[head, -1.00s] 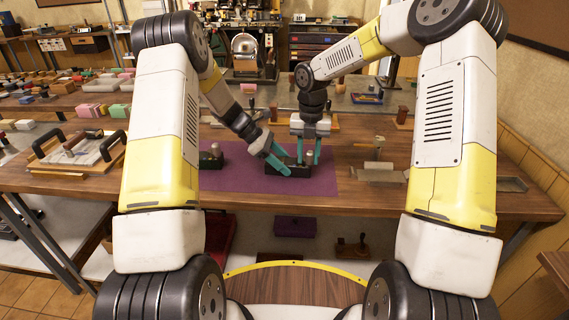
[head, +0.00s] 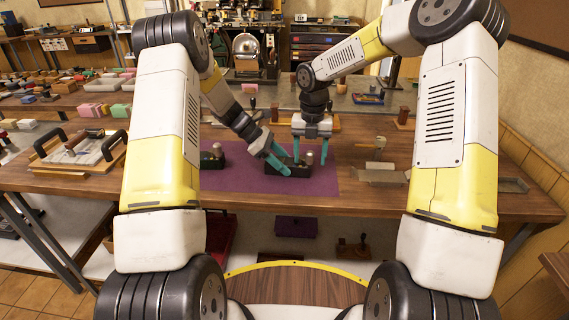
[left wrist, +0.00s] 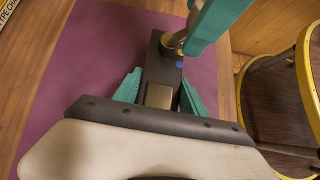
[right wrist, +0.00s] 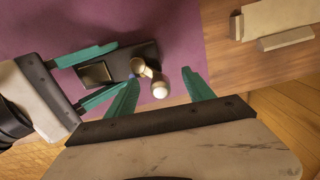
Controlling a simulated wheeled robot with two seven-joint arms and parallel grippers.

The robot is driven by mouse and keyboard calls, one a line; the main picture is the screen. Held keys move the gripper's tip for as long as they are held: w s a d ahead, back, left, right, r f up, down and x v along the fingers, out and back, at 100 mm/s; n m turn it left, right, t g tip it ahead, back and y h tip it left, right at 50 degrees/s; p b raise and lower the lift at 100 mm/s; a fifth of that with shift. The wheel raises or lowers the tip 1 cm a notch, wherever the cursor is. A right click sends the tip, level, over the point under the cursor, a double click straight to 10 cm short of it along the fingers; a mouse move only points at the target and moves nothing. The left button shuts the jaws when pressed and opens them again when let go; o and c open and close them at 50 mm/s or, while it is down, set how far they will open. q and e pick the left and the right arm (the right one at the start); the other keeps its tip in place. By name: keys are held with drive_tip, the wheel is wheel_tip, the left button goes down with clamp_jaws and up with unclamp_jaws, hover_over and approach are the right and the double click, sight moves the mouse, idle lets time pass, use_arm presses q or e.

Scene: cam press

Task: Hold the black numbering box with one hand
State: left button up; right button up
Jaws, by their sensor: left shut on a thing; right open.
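The black numbering box (head: 288,169) lies on the purple mat. A brass plate and a brass post with a pale round knob on top show in the right wrist view, where the box (right wrist: 147,53) is seen from above. My left gripper (head: 276,164) is shut on the box, with one finger along each long side; the left wrist view shows its fingers (left wrist: 160,92) around the box near the brass plate. My right gripper (head: 310,157) is open above the other end, its fingers (right wrist: 160,88) spread on either side of the knob without visibly gripping it.
A second dark block with a knob (head: 211,160) stands on the mat's left part. A framed tray with black handles (head: 80,150) is at the left of the table. A pale block piece (head: 380,172) lies to the right. The mat's front strip (head: 250,185) is clear.

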drive_tip(key=shift+a+r, duration=0.1)
drive_tip(key=shift+r, duration=2.95)
drive_tip(key=shift+r, duration=2.45)
drive_tip(key=shift+r, duration=0.1)
wheel_tip(320, 180, up, 12)
drive_tip(key=shift+c, duration=0.4)
